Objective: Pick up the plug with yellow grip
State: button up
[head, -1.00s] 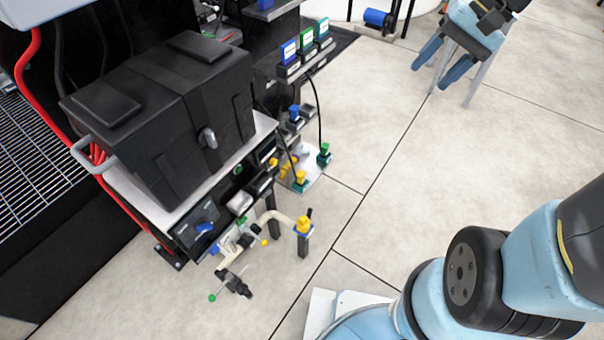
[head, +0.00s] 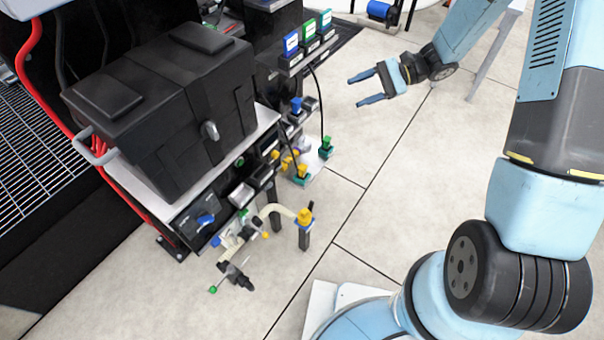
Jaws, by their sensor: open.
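A small yellow-gripped piece with a teal base, which looks like the plug with yellow grip (head: 302,172), stands low beside the black rack, at the end of a dark cable. A similar green-gripped plug (head: 326,143) stands to its right and farther back. My gripper (head: 364,88) is open and empty, with its two blue fingers pointing left. It is up and to the right of the plugs in the picture, clearly apart from them, and right of the shelf with coloured cards. Fine detail on the yellow plug is too small to tell.
A black case (head: 165,115) sits on the rack's white shelf. Blue and green cards (head: 308,36) stand on the upper ledge, with cables hanging below. A yellow-topped post with a cream hose (head: 305,217) and a valve (head: 235,275) stand nearer. The floor (head: 400,180) to the right is clear.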

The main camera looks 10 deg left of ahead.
jog(key=w+a+f+m+y, duration=0.2)
jog(key=a+f+m+y, duration=0.1)
jog(key=f, duration=0.7)
jog(key=m+t+y, duration=0.1)
jog(key=m+t, duration=1.1)
jog(key=m, duration=0.1)
send_near(302, 173)
jog(key=x, duration=0.4)
jog(key=w+x, duration=0.1)
jog(key=x, duration=0.7)
jog(key=shift+w, duration=0.25)
jog(key=shift+c, duration=0.3)
grip_shut()
jog(key=shift+r, duration=0.15)
